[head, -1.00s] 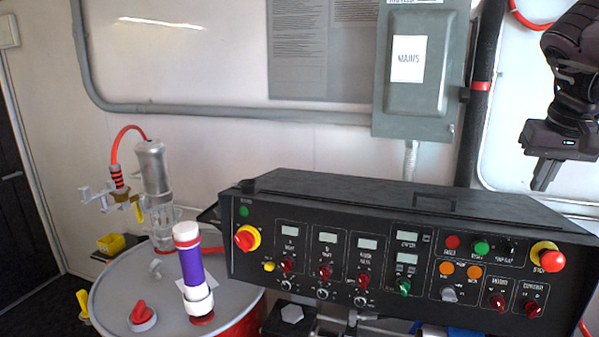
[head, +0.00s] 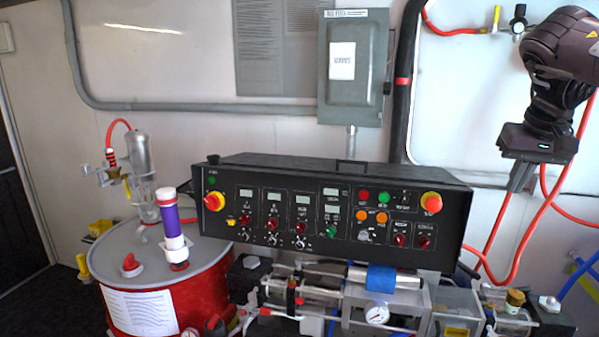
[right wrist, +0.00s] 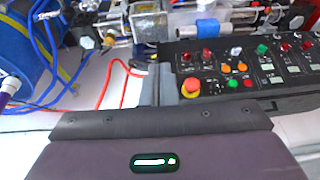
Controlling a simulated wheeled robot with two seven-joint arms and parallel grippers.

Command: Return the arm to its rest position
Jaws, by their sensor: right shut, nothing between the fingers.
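My right gripper (head: 517,190) hangs in the air at the right of the head view, in front of the white wall and right of the black control panel (head: 330,172). Its fingers are together and hold nothing. In the right wrist view the shut fingers (right wrist: 160,88) point toward the pump machinery, beside the panel's red and yellow emergency stop (right wrist: 191,87). The gripper looks apart from the panel in the head view. My left gripper is not in view.
A red drum (head: 195,290) with a purple and white cylinder (head: 170,222) stands at the left. Pump machinery (head: 380,300) lies below the panel. A grey mains box (head: 353,65) is on the wall. Red hoses (head: 510,265) hang behind and below my right gripper.

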